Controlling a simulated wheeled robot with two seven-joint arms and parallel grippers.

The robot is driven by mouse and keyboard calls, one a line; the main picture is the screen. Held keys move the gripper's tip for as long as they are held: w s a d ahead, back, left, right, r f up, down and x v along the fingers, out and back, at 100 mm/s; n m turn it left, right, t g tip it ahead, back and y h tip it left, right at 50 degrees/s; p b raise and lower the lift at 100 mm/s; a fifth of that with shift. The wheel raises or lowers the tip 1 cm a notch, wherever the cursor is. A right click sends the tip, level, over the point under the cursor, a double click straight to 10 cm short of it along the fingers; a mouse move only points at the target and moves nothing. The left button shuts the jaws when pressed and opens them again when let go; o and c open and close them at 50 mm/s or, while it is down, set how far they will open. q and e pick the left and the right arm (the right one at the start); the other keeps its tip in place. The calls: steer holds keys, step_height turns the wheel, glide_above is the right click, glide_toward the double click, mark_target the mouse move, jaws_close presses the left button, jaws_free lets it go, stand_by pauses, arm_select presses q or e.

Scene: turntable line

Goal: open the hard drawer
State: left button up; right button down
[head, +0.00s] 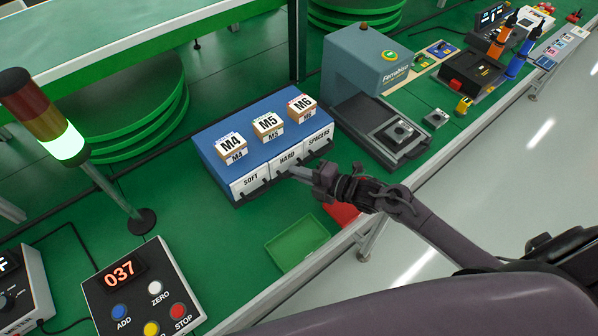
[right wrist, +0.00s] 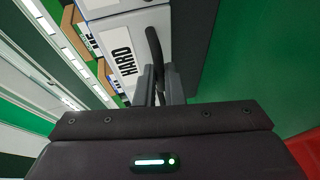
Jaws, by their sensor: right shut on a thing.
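The blue drawer unit (head: 212,165) stands on the green table with three white drawer fronts side by side, marked SOFT (head: 250,180), HARD (head: 288,160) and SPACERS (head: 319,140). The hard drawer's front looks about level with the others; I see no clear gap. Its label also shows in the right wrist view (right wrist: 122,55). My right gripper (head: 294,173) is at the front of the hard drawer. In the right wrist view its fingers (right wrist: 160,82) are shut on the drawer's black bar handle (right wrist: 153,45). My left gripper is not in view.
Boxes M4 (head: 231,147), M5 (head: 267,125) and M6 (head: 302,107) stand on the unit. A green tray (head: 297,241) and a red bin (head: 341,213), partly hidden by my right arm, lie in front. A grey press (head: 362,65) stands to the right, a lamp post (head: 112,190) to the left.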

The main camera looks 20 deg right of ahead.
steer(key=s+d+p, duration=0.1)
steer(key=s, duration=0.3)
steer(key=s+d+p, duration=0.2)
steer(key=s, duration=0.3)
steer(key=s+d+p, duration=0.1)
steer(key=s+d, duration=0.1)
steer(key=s, duration=0.2)
steer(key=shift+s, duration=0.15)
steer(key=c, duration=1.5)
jaws_free()
steer(key=shift+c, duration=0.2)
steer(key=v, duration=0.7)
steer(key=shift+s+d, duration=0.2)
steer(key=shift+s, duration=0.05)
